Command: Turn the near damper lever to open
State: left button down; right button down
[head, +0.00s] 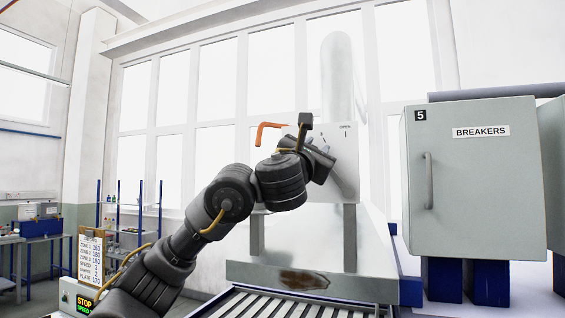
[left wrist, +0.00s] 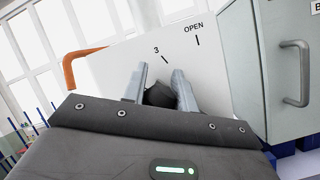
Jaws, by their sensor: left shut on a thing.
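A pale dial plate (head: 346,165) stands in the middle of the head view, marked OPEN at its upper right. It also shows in the left wrist view (left wrist: 215,65), with a 3 and OPEN, each with a tick. My left gripper (head: 322,149) is in front of the plate. In the left wrist view, its two fingers (left wrist: 160,88) are shut on a dark piece, the near damper lever (left wrist: 160,96), in front of the plate below the 3 mark. The fingers hide most of the lever, so its exact pointing is unclear. My right gripper is not in view.
An orange bent handle (head: 268,127) sticks out left of the plate, apart from my fingers. A grey breakers cabinet (head: 470,190) stands close on the right. A slatted roller bed (head: 290,304) lies below. A clipboard (head: 91,257) is at lower left.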

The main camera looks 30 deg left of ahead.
pick_arm(q)
jog(key=d+m+h, duration=0.1)
jog(key=d+r+m+h, duration=0.1)
jog(key=m, duration=0.1)
jog(key=d+r+m+h, duration=0.1)
jog(key=m, duration=0.1)
jog(key=shift+w+d+p, duration=0.25)
jog(key=shift+p, duration=0.1)
jog(key=shift+w+d+r+m+g+h, duration=0.15)
jog(key=shift+d+m+g+h, duration=0.3)
jog(key=shift+d+m, duration=0.55)
jog(key=shift+w+d+m+g+h+p, duration=0.1)
jog(key=shift+d+m+g+h+p, duration=0.25)
jog(key=shift+m, duration=0.5)
jog(key=shift+w+d+m+h+p, duration=0.15)
jog(key=shift+d+m+h, duration=0.3)
jog(key=shift+m, duration=0.4)
jog(key=c, duration=1.5)
grip_release()
jog(key=o, duration=0.4)
jog(key=shift+d, duration=0.15)
jog(key=shift+f, duration=0.2)
